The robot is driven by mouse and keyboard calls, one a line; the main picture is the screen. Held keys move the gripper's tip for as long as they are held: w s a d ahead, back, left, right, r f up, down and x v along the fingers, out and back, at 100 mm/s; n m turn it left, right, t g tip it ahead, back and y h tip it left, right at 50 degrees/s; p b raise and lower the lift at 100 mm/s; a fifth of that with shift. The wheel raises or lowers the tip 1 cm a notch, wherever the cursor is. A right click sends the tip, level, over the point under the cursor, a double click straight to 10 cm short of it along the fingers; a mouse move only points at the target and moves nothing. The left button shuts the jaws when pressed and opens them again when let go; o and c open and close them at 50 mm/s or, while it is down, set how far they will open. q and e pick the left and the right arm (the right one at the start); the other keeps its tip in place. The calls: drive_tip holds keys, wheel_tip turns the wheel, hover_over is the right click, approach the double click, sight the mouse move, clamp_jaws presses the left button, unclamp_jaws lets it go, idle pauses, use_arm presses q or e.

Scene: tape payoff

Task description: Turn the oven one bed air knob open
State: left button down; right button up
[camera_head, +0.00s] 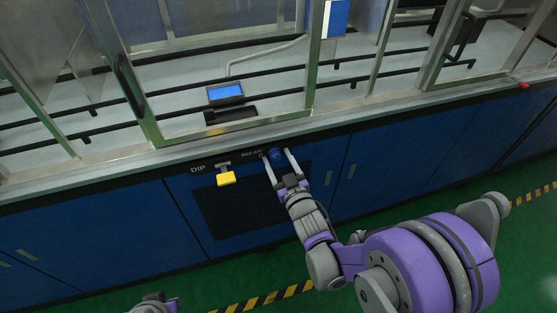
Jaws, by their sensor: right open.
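The bed air knob (277,154) is a small round blue knob on the dark strip at the top of the blue cabinet front, beside a small "BED AIR" label. My right gripper (277,155) reaches up to it, with its two light fingers spread, one on each side of the knob. I cannot tell whether the fingers touch it. Part of my left arm (155,304) shows at the bottom edge; its gripper is not visible.
A yellow handle (226,178) under the "DIP" label sits left of the knob. A dark vent grille (240,212) lies below. A framed glass door (215,135) and a blue-screened display (225,92) are above. Green floor with a striped line (262,299) lies in front.

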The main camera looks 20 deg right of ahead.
clamp_jaws()
drive_tip(key=shift+m, duration=0.3)
drive_tip(key=m+b, duration=0.1)
drive_tip(key=m, duration=0.2)
drive_tip(key=shift+f, duration=0.1)
drive_tip(key=m+b, duration=0.1)
drive_tip(key=m, duration=0.6)
drive_tip(key=m+b, duration=0.1)
drive_tip(key=m, duration=0.1)
drive_tip(key=shift+m+t+h, duration=0.3)
drive_tip(key=shift+m, duration=0.1)
drive_tip(key=m, duration=0.5)
idle(0.4)
